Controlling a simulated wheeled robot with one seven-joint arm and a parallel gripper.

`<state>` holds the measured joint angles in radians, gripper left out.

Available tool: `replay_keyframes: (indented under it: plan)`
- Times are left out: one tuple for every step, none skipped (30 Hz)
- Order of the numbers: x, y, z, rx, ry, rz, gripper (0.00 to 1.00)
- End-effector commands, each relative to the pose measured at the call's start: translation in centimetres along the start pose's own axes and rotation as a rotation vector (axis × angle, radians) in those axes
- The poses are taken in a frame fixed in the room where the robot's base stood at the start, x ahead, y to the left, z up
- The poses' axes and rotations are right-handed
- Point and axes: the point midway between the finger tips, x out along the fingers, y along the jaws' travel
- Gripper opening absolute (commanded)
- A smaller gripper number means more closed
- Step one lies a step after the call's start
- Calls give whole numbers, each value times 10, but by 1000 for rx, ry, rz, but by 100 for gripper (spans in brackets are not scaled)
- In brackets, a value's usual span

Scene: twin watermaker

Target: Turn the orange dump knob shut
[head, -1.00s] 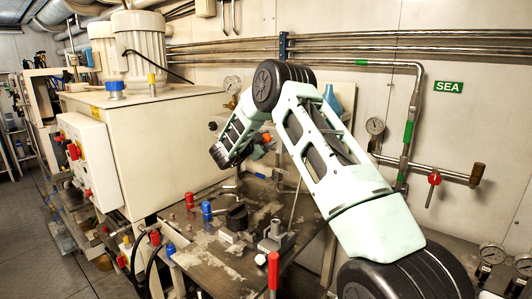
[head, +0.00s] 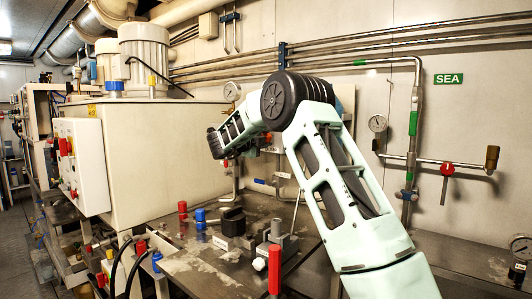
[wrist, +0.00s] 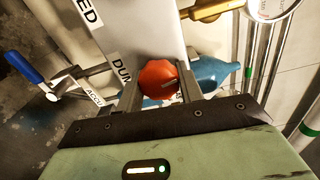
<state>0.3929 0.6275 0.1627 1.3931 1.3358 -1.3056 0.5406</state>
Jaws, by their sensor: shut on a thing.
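The orange dump knob (wrist: 158,79) shows in the wrist view between the two fingers of my gripper (wrist: 157,88), next to a partly covered label that reads "DUM". My gripper is shut on the knob, with one finger on each side of it. In the head view my arm hides the knob, and the fingers cannot be made out there.
A blue rounded part (wrist: 212,73) sits just right of the knob. A blue-handled lever (wrist: 24,67) lies at the left, and a brass fitting (wrist: 208,11) and gauge (wrist: 270,8) are above. In the head view, red (head: 183,210) and blue (head: 200,217) handles stand on the bench.

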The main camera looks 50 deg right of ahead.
Motion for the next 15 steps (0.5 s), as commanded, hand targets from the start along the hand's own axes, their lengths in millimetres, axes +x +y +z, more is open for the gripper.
replay_keyframes:
  plan:
    - [0, 8, -1, 31, 1, 2, 14]
    - [0, 8, -1, 49, 1, 2, 14]
    - [0, 7, -1, 71, 1, 2, 14]
    - [0, 7, -1, 86, 1, 2, 14]
    - [0, 6, -1, 100, 2, 2, 14]
    - [0, 6, -1, 118, 2, 2, 14]
    - [0, 6, -1, 129, 2, 2, 14]
    - [0, 6, -1, 139, 2, 2, 14]
    - [0, 5, -1, 151, 2, 3, 14]
    - [0, 5, -1, 159, 2, 3, 14]
    - [0, 5, 0, 166, 2, 3, 14]
    - [0, 5, 0, 174, 2, 4, 14]
    - [0, 5, 0, 179, 2, 4, 14]
    - [0, 4, 0, 183, 2, 4, 14]
    - [0, 4, 0, 188, 3, 4, 14]
